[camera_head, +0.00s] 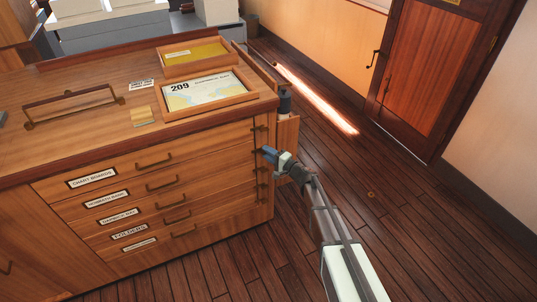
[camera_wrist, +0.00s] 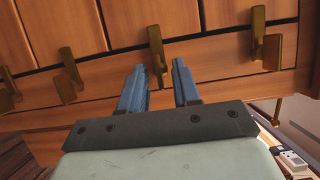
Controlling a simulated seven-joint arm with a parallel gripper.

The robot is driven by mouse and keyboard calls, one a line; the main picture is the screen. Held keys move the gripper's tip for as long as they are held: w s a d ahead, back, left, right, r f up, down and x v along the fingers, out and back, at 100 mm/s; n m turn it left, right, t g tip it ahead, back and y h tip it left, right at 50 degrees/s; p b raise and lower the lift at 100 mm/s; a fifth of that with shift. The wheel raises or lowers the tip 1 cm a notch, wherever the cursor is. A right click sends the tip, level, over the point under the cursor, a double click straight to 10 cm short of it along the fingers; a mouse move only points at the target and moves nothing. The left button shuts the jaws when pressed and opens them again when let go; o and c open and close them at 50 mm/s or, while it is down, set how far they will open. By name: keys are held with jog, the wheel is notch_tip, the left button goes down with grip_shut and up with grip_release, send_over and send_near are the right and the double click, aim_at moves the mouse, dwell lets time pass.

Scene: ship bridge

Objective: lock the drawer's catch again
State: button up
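The wooden chart cabinet (camera_head: 150,240) has a stack of labelled drawers, all looking shut in the head view. Small brass catches run down its right front edge, the top one (camera_head: 259,128) clear of my gripper. My gripper (camera_head: 269,154) is at this edge, near the upper catches. In the wrist view its two blue fingers (camera_wrist: 158,68) are apart, with one brass catch (camera_wrist: 155,42) showing between and just beyond the tips; I cannot tell if they touch it. Another catch (camera_wrist: 69,66) is to the left. A catch to the right (camera_wrist: 258,32) has an offset brass piece beside it.
On the cabinet top are a framed chart marked 209 (camera_head: 208,91), a shallow wooden tray (camera_head: 194,54) and a brass-coloured rail (camera_head: 72,102). A dark cylinder (camera_head: 285,103) stands at the cabinet's right side.

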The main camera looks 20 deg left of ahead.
jog(key=v, duration=1.4)
jog(key=shift+a+f, duration=0.1)
dwell(0.4)
jog(key=s+d+f+n+g+h, duration=0.2)
jog(key=s+d+f+g+h, duration=0.2)
jog(key=s+f, duration=0.45)
jog(key=s+d+f+n+g+h, duration=0.2)
jog(key=s+d+f+g+h, duration=0.25)
jog(key=s+f, duration=0.4)
jog(key=s+d+f+g+h, duration=0.1)
jog(key=s+d+f+h, duration=0.1)
jog(key=s+d, duration=0.6)
jog(key=s+d+f+g+h, duration=0.2)
jog(key=s+d, duration=0.6)
jog(key=s, duration=0.5)
jog(key=s+d+f+g+h, duration=0.2)
jog(key=s+d+f+h, duration=0.2)
jog(key=s+d, duration=0.5)
notch_tip(320, 180, down, 2)
jog(key=shift+s+f+n, duration=0.1)
jog(key=shift+s+n, duration=0.2)
jog(key=shift+s, duration=0.9)
